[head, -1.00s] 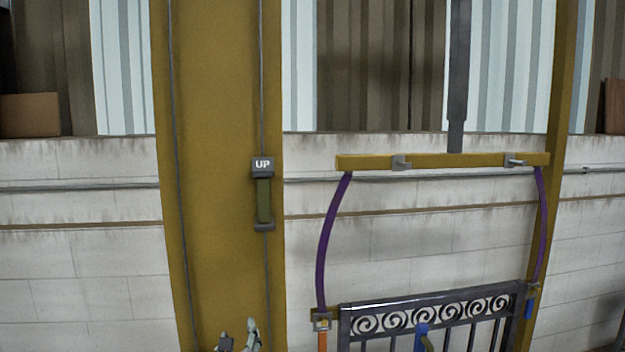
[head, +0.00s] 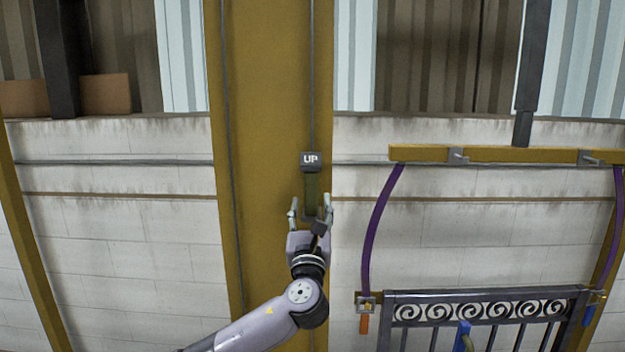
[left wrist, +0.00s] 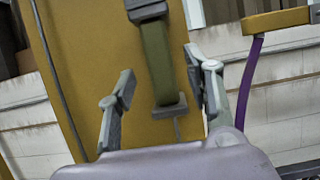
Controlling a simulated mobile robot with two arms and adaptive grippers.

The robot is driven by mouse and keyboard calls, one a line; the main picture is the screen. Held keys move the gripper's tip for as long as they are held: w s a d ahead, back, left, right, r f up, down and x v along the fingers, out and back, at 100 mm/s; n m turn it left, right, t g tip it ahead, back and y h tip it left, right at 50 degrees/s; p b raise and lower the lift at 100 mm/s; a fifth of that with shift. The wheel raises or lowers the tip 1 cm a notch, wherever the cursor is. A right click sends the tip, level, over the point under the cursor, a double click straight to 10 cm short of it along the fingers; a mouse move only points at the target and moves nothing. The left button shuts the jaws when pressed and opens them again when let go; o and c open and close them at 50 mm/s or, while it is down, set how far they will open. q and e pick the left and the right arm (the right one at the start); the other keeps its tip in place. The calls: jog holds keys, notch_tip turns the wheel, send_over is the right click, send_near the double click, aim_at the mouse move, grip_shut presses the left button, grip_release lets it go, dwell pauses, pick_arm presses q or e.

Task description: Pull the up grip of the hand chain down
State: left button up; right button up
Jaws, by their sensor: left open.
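The up grip is a green handle (head: 311,188) under a dark block labelled UP (head: 311,161), hanging on the hand chain (head: 311,70) in front of a yellow post. My left gripper (head: 310,207) is open just below the label, with one finger on each side of the handle's lower part in the head view. In the left wrist view the green handle (left wrist: 157,60) runs between the open fingers, nearer the right one, with its dark lower flange (left wrist: 169,105) visible. I cannot tell whether a finger touches it. My right gripper is not in view.
The yellow post (head: 265,110) stands behind the chain. To the right, a yellow beam (head: 510,154) with purple straps (head: 377,225) hangs above a dark ornate gate (head: 485,310). A white block wall (head: 120,220) lies behind.

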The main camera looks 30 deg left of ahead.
aim_at(311, 192)
pick_arm(q)
jog(key=p+x, duration=0.1)
jog(key=x, duration=0.5)
jog(key=shift+s+p, duration=0.15)
jog(key=shift+p, duration=0.25)
jog(key=shift+w+a+r, duration=0.15)
jog(key=shift+w+a, duration=0.05)
jog(key=shift+w, duration=0.25)
jog(key=shift+c, duration=0.4)
grip_shut()
